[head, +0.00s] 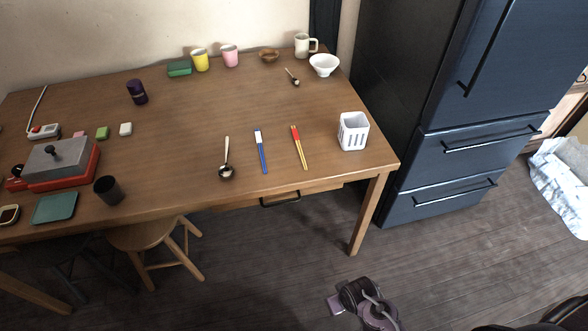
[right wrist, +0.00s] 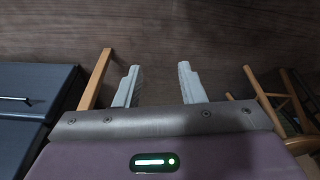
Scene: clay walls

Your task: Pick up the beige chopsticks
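The beige chopsticks (head: 301,152) lie on the wooden table (head: 190,125) near its front right, with red upper ends pointing away from me. Nothing touches them. My right gripper (right wrist: 158,68) is open and empty in the right wrist view, its two grey fingers apart over the floor. In the head view, purple and dark parts of my right arm show at the bottom, below and in front of the table edge, well apart from the chopsticks. My left gripper is not in view. The chopsticks do not show in the right wrist view.
Blue chopsticks with white ends (head: 261,150) and a ladle (head: 226,160) lie to the left. A white slotted holder (head: 353,131) stands to the right. A dark fridge (head: 440,110) stands beyond the table's right end. A stool (head: 150,237) is under the front edge.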

